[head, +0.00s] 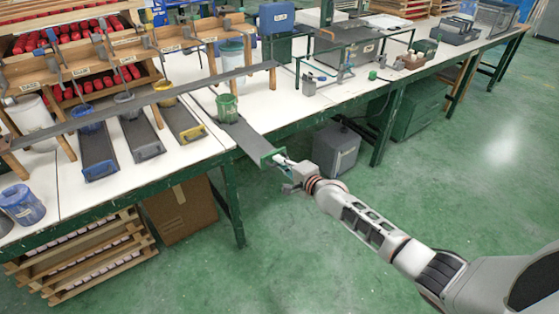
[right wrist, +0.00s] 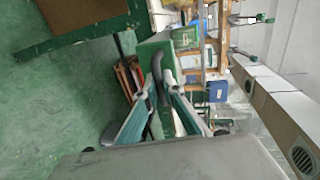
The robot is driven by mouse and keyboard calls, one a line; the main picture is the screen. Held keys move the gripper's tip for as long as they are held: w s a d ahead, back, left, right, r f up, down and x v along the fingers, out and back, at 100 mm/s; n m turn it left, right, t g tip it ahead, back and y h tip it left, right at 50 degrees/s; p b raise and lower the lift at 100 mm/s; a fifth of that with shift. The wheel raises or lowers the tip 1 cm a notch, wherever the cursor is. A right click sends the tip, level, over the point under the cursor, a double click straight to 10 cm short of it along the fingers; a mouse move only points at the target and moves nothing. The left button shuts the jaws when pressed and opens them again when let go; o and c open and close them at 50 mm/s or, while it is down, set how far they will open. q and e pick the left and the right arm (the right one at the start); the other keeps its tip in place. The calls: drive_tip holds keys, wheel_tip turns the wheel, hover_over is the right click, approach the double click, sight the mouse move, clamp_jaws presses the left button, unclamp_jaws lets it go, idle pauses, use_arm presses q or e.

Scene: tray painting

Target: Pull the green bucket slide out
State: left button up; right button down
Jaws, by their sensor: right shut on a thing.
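The green bucket slide (head: 246,138) is a dark board with a green front end, and its front end juts out past the table's front edge in the head view. The green bucket (head: 227,107) stands upright on the slide's rear part. My right gripper (head: 284,164) is at the slide's green front end and shut on its handle. In the right wrist view the dark curved handle (right wrist: 157,68) lies between the fingers (right wrist: 160,100), in front of the green end (right wrist: 150,48). My left gripper is in neither view.
A grey box (head: 336,150) is on the floor beside the table. The green floor (head: 470,200) at right is clear.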

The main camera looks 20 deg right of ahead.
drive_tip(key=shift+s+f, duration=0.1)
drive_tip(key=shift+f, duration=0.05)
drive_tip(key=c, duration=2.4)
unclamp_jaws()
drive_tip(key=shift+c, duration=0.2)
drive_tip(key=shift+s+d, duration=0.15)
drive_tip(key=v, duration=1.2)
